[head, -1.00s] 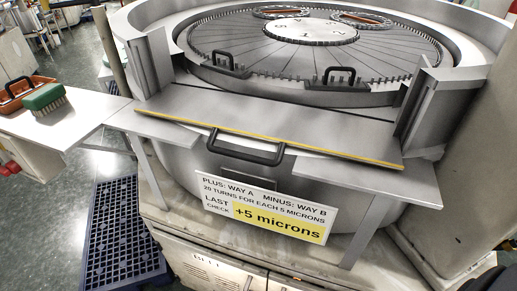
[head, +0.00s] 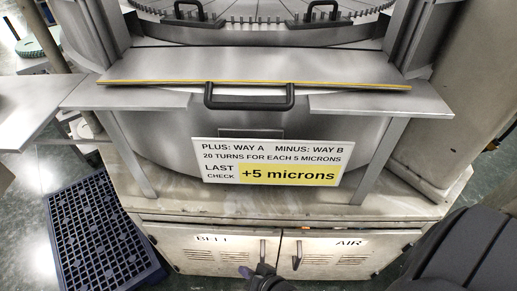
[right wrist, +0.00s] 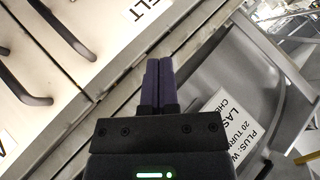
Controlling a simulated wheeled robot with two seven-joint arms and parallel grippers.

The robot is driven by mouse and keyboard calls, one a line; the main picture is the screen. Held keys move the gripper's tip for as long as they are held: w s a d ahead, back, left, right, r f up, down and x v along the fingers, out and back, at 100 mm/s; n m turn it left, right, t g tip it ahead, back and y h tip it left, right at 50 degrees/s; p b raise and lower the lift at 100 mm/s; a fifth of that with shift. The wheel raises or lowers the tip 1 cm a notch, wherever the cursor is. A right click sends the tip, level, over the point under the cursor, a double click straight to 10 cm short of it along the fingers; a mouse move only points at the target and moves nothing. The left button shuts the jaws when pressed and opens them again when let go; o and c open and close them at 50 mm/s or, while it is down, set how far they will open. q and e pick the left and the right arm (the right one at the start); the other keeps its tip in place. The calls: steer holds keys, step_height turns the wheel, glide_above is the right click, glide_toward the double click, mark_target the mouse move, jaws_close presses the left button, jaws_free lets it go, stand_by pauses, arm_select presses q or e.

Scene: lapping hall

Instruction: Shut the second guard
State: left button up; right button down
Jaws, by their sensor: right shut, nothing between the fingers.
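The guard is a flat grey panel (head: 250,66) with a yellow front edge. It lies almost flat across the front of the round lapping machine, between two upright grey posts. Its black bar handle (head: 249,98) hangs at the middle of that edge. My right gripper (head: 262,269) is low in front of the cabinet doors, well below the handle and apart from it. In the right wrist view its dark fingers (right wrist: 158,66) are together and empty. The guard itself cannot be made out in the right wrist view. My left gripper is out of view.
A sign (head: 270,162) reading "+5 microns" hangs below the handle. Cabinet doors marked BELT (head: 210,255) and AIR (head: 345,254) have bar handles. A blue grated platform (head: 100,235) lies on the floor at left. Side shelves (head: 380,103) flank the panel.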

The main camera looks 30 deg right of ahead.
steer(key=w+r+m+t+h+b, duration=0.2)
steer(key=w+r+m+t+b, duration=0.1)
steer(key=w+r+m+t, duration=0.65)
steer(key=s+d+r+m+h+b, duration=0.2)
steer(key=d+r+m+h, duration=0.35)
steer(key=m, duration=0.65)
steer(key=s+d+r+m+h+b, duration=0.2)
steer(key=r+m+h, duration=0.4)
steer(key=m+h, duration=0.5)
steer(key=w+d+r+m+p, duration=0.1)
steer(key=w+r, duration=0.1)
steer(key=r, duration=0.1)
steer(key=w+d+r+y+p, duration=0.1)
steer(key=w+d+r, duration=0.1)
steer(key=w+r, duration=0.1)
steer(key=w+d+r+m+p, duration=0.1)
steer(key=w+d+r, duration=0.1)
steer(key=r, duration=0.1)
steer(key=shift+w+d+r+m+g, duration=0.1)
steer(key=shift+w+r+m+g, duration=0.15)
steer(key=shift+r+m, duration=0.1)
steer(key=shift+r, duration=0.2)
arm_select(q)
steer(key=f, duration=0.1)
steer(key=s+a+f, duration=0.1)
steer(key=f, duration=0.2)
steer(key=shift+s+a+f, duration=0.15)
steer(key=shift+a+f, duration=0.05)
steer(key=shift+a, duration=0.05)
